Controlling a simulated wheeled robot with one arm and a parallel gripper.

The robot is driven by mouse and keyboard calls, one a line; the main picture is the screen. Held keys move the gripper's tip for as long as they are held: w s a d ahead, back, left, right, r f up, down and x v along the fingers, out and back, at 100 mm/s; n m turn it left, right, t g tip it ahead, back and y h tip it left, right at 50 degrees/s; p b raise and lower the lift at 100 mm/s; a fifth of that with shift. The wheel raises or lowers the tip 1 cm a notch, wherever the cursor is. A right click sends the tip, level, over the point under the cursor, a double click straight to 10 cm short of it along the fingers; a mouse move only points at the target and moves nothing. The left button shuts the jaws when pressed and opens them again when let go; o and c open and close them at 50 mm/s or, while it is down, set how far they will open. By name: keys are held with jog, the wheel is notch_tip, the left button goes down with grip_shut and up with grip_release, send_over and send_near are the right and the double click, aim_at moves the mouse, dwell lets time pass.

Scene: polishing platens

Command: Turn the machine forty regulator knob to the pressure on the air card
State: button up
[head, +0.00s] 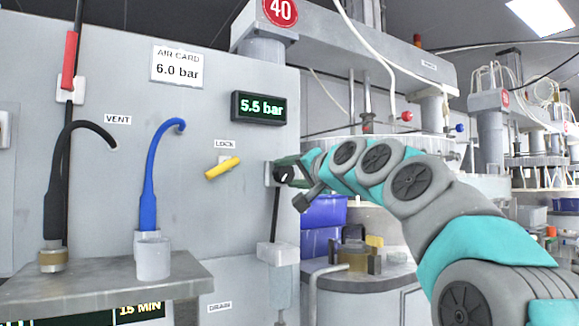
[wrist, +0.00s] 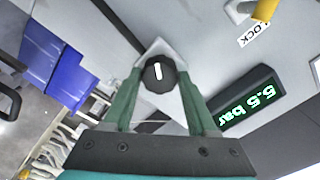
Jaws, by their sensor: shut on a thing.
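The regulator knob (wrist: 158,73) is black with a white mark and sits on a pale plate in the wrist view. My gripper (wrist: 160,75) has its green fingers on both sides of the knob and is shut on it. In the head view my gripper (head: 286,173) reaches the knob at the right edge of the grey panel, and the fingers partly hide the knob. The air card (head: 177,67) reads 6.0 bar. The display (head: 259,107) reads 5.5 bar; it also shows upside down in the wrist view (wrist: 248,101). The round red sign (head: 281,11) reads 40.
A yellow lock lever (head: 222,168) is left of the knob. A blue hose (head: 150,190) and a black hose (head: 56,190) rise from a grey shelf (head: 110,282). Blue bins (head: 322,212) stand behind my gripper. A red-handled lever (head: 69,62) is at far left.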

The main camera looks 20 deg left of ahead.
jog(key=shift+m, duration=0.6)
jog(key=o, duration=1.4)
jog(key=shift+c, duration=0.2)
jog(key=shift+d, duration=0.1)
jog(key=b+v, duration=0.1)
jog(key=v, duration=0.6)
jog(key=shift+s+d, duration=0.25)
jog(key=shift+s, duration=0.05)
